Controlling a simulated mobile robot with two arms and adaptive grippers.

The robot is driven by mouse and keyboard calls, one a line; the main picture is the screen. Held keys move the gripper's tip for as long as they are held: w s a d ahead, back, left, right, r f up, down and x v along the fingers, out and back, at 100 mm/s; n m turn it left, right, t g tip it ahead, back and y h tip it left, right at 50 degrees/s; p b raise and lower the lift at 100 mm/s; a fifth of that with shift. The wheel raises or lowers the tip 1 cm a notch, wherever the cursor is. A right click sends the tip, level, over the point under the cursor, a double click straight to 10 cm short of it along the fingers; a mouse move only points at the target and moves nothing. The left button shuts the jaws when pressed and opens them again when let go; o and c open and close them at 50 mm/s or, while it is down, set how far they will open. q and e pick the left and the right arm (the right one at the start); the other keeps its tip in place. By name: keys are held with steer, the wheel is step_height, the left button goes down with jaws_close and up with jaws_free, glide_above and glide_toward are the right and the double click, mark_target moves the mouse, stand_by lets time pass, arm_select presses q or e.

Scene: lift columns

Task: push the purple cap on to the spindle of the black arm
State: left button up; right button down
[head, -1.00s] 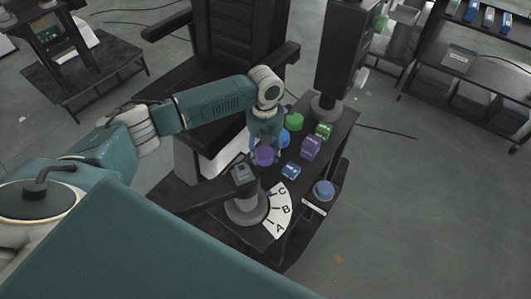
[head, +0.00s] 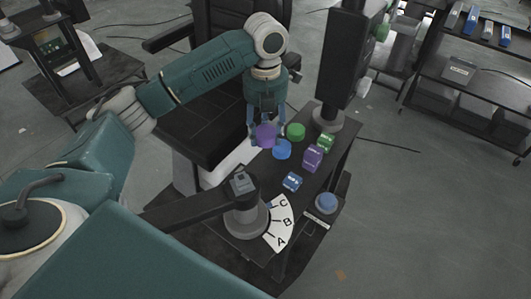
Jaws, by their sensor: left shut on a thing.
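My left gripper (head: 266,139) is shut on the purple cap (head: 265,133) and seems to hold it above the far left part of the table. The black arm (head: 190,210) reaches out to the left from a round grey base (head: 246,220) at the near end of the table. A small grey squarish piece (head: 242,182) stands on top of the arm; I cannot tell whether it is the spindle. The purple cap is apart from the black arm, farther from me than it. My right gripper is not in view.
A blue cap (head: 282,149) and a green cap (head: 296,131) stand close to the held cap. A white A-B-C dial (head: 281,224) lies beside the base. A dark column (head: 345,60) rises behind.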

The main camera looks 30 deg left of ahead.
mark_target(266, 131)
arm_select(q)
step_height(266, 131, up, 6)
steer(key=shift+r, duration=0.7)
steer(key=shift+r+p, duration=0.7)
steer(key=shift+p, duration=0.5)
